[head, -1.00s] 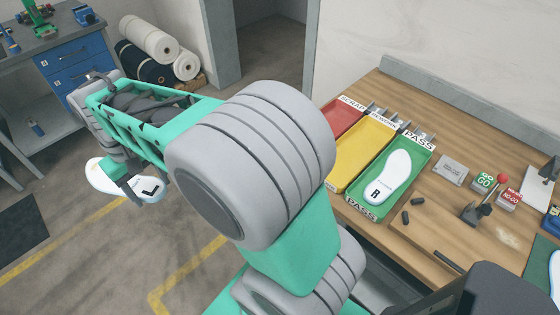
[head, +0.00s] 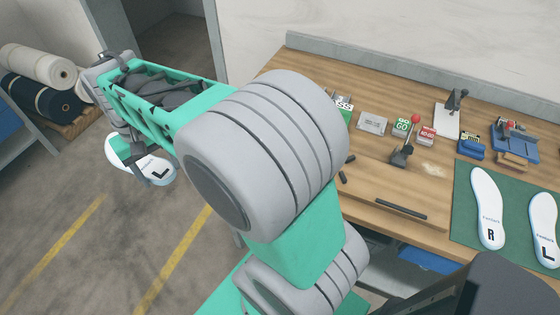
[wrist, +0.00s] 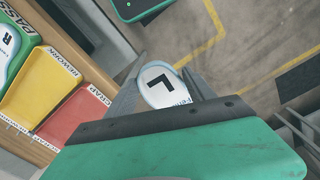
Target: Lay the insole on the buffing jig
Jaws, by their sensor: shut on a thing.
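My gripper (head: 132,158) is shut on a white insole marked L (head: 154,171), held out over the floor at the left of the head view. In the wrist view the insole (wrist: 162,88) sits between the gripper's fingers (wrist: 160,92), its L end facing the camera; part of it is hidden by the gripper. I cannot identify a buffing jig in either view. My arm blocks part of the bench in the head view.
On the wooden bench (head: 385,215) lie a green mat (head: 508,225) with R and L insoles, a red-knobbed gauge (head: 403,150) and a blue fixture (head: 514,142). The wrist view shows red (wrist: 72,122), yellow (wrist: 38,85) and green (wrist: 22,20) trays.

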